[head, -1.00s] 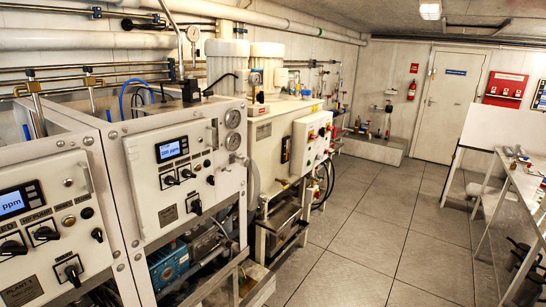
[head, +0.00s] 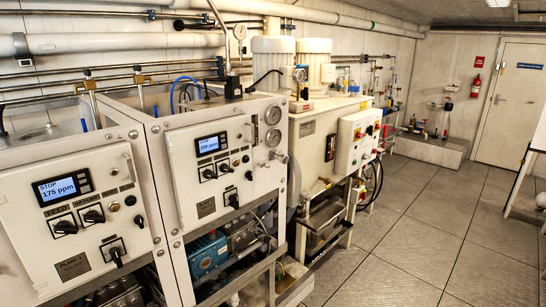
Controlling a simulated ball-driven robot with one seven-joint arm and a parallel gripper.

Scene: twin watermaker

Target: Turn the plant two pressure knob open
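The second plant's white panel (head: 200,165) stands left of centre, with a small lit display (head: 211,144) whose text is too small to read surely. Black knobs (head: 208,174) sit under the display, and another black knob (head: 233,201) is lower right. Two round gauges (head: 273,115) are on the panel's right edge, with a handle or knob (head: 279,155) below them. I cannot tell which of these is the pressure knob, or its setting. My gripper is not in view.
The plant 1 panel (head: 75,205) stands at the left, its screen (head: 61,188) reading STOP and 175 ppm. A white cabinet (head: 330,145) stands beyond the second plant. Open tiled floor (head: 430,235) lies to the right, before a door (head: 508,100).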

